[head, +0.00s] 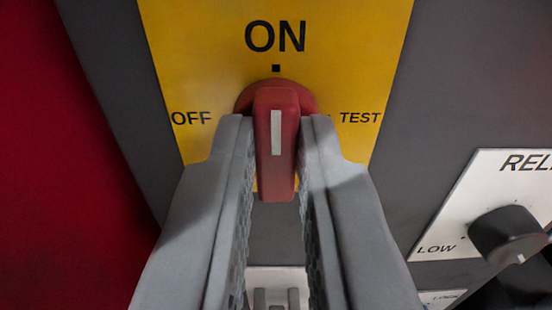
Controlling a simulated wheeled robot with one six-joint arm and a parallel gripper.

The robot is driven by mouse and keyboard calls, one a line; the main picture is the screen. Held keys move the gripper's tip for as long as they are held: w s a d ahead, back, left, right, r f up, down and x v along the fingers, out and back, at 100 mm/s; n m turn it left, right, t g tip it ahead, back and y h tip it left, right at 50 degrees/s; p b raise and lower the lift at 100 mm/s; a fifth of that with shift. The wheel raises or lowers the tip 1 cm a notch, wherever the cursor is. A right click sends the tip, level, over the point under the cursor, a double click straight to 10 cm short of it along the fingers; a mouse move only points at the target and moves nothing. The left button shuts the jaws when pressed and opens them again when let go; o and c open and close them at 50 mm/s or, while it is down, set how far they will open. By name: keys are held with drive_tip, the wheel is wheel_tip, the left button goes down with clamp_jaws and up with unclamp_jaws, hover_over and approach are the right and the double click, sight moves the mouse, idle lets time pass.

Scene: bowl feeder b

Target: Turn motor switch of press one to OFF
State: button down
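The motor switch is a red rotary handle (276,135) with a white stripe, on a yellow plate (350,40). The stripe stands vertical, in line with the black mark under ON at the top. OFF is printed to the left of the switch and TEST to the right. My gripper (276,150) faces the panel. Its two grey fingers lie on the left and right sides of the handle and look closed against it near their tips. Part of the round red base is hidden behind the handle and fingers.
A white plate at the right carries a black knob (505,235) marked LOW; its label is cut off. A red surface (60,180) fills the left side. A pale fitting (276,285) shows below, between my fingers.

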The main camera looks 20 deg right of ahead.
drive_tip(key=shift+n, duration=2.3)
drive_tip(key=c, duration=1.4)
unclamp_jaws()
drive_tip(key=shift+a, duration=0.1)
drive_tip(key=shift+c, duration=0.2)
drive_tip(key=v, duration=1.7)
drive_tip(key=shift+s, duration=0.15)
